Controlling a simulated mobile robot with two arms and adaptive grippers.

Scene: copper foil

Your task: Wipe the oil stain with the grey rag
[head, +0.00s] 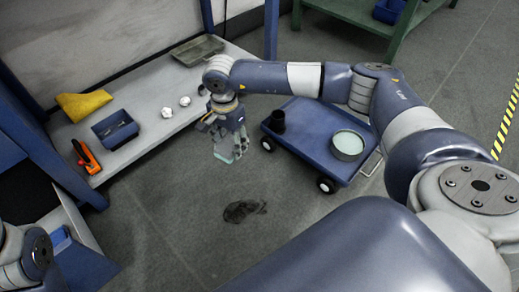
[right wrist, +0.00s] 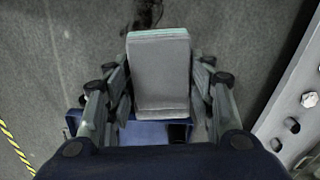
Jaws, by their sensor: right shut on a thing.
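The oil stain (head: 243,210) is a dark patch on the grey floor in front of the blue cart. Part of it shows at the top of the right wrist view (right wrist: 148,12). My right gripper (head: 229,142) is above the floor between the bench and the cart, up and to the left of the stain in the head view. It is shut on the grey rag (right wrist: 160,80), which looks like a thick folded grey block with a pale green far edge. The rag is apart from the stain. My left gripper is out of view; only a piece of that arm shows at lower left.
The blue cart (head: 304,124) carries a black cup (head: 278,121) and a round tin (head: 347,145). The bench at left holds a yellow cloth (head: 83,104), a blue bin (head: 114,129), an orange tool (head: 86,156), crumpled white balls and a metal tray (head: 198,50). Floor around the stain is clear.

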